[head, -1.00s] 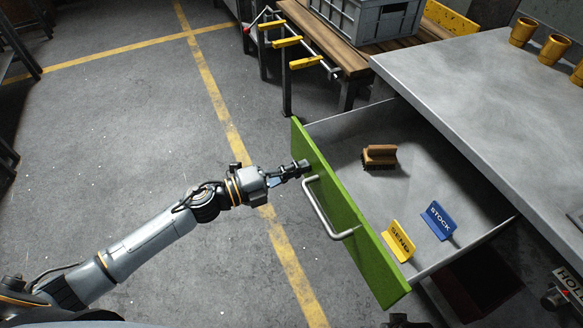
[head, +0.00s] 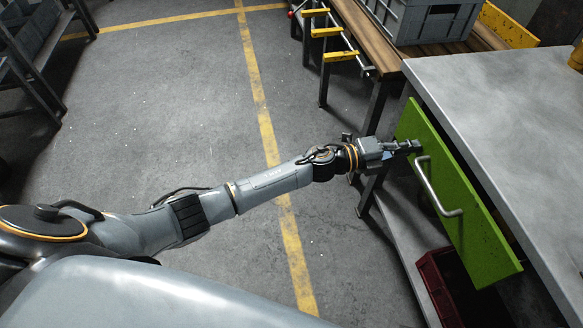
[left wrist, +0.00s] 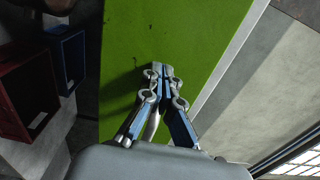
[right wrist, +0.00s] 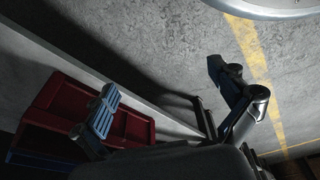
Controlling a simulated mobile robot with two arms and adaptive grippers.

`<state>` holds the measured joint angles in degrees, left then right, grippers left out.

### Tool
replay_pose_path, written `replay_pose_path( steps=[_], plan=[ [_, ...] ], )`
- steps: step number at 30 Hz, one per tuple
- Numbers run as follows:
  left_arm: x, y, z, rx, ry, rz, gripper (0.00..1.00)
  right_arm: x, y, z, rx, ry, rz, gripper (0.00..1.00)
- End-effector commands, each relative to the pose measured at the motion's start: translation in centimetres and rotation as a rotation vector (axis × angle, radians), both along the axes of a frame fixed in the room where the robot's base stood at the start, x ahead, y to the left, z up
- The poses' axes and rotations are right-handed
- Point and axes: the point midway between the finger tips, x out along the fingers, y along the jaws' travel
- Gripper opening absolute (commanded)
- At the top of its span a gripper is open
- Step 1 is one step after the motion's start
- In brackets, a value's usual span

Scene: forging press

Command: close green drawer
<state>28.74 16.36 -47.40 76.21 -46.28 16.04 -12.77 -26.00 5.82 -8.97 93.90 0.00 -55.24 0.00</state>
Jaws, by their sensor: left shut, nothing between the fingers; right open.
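The green drawer front (head: 455,205) stands at the edge of the grey workbench in the head view, with no drawer interior showing. Its metal handle (head: 436,188) is on the outer face. My left gripper (head: 416,146) is shut and empty, its fingertips at the green front near its far end, above the handle in the picture. In the left wrist view the closed fingertips (left wrist: 162,70) are against or very close to the green panel (left wrist: 185,35). My right gripper (right wrist: 165,90) is open and empty in the right wrist view, over the floor and a low shelf.
A red bin (head: 447,285) sits on the lower shelf under the drawer. A wooden bench (head: 385,45) with a grey crate (head: 425,20) and yellow-handled clamps (head: 327,32) stands beyond. Open floor with yellow lines lies left of the workbench.

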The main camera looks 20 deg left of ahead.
Motion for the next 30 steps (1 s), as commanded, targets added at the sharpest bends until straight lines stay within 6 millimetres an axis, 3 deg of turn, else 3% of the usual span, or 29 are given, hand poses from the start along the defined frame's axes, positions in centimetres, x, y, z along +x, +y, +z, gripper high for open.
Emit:
replay_pose_path(
  steps=[5,12,25,30],
  plan=[
    [1.3,-1.8,0.0,-0.001,-0.001,-0.001,0.00,0.6,0.0,1.3,0.000,-0.008,-0.001,0.97],
    [1.9,-2.7,0.0,-0.001,0.000,0.001,0.00,0.9,0.1,2.1,0.001,-0.012,-0.002,0.97],
    [2.1,-2.8,0.4,-0.005,-0.004,0.002,0.00,1.0,0.1,2.3,0.001,-0.013,-0.002,0.97],
    [2.2,-1.8,0.4,-0.003,-0.004,0.002,0.00,1.2,0.1,2.4,0.001,-0.021,-0.002,0.97]
  ],
)
